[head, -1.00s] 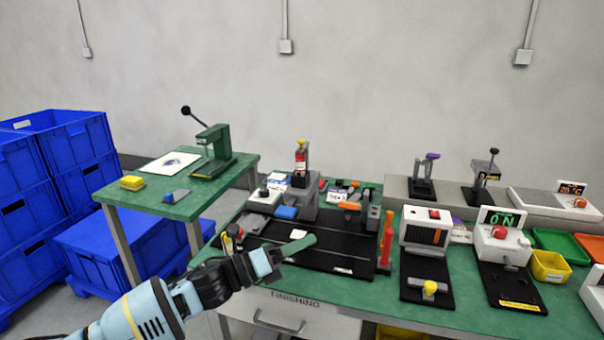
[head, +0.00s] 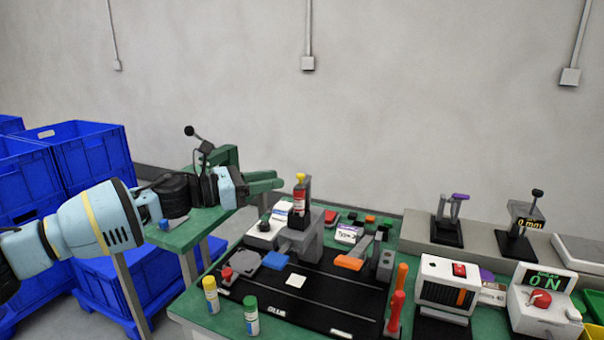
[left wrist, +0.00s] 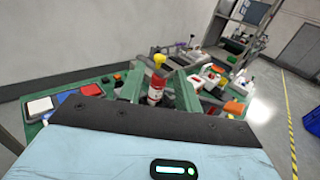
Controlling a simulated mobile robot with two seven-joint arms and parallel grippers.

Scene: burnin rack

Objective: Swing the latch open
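I cannot tell for sure which part is the latch. A grey lever with an orange grip (head: 348,263) lies low beside a dark grey block (head: 385,264) at the right of the black fixture plate (head: 318,312). A small upright clamp with a purple grip (head: 460,196) stands farther back on the grey ledge. My left gripper (head: 280,181) hangs left of the red bottle with a yellow top (head: 300,200), apart from both levers. Its green fingers are spread and empty in the left wrist view (left wrist: 160,78), with the red bottle beyond them. My right gripper is out of view.
Yellow-capped (head: 211,295) and green-capped (head: 251,316) bottles stand at the bench's front left. Red and orange upright handles (head: 397,308) stand right of the fixture. Blue crates (head: 85,160) fill the left.

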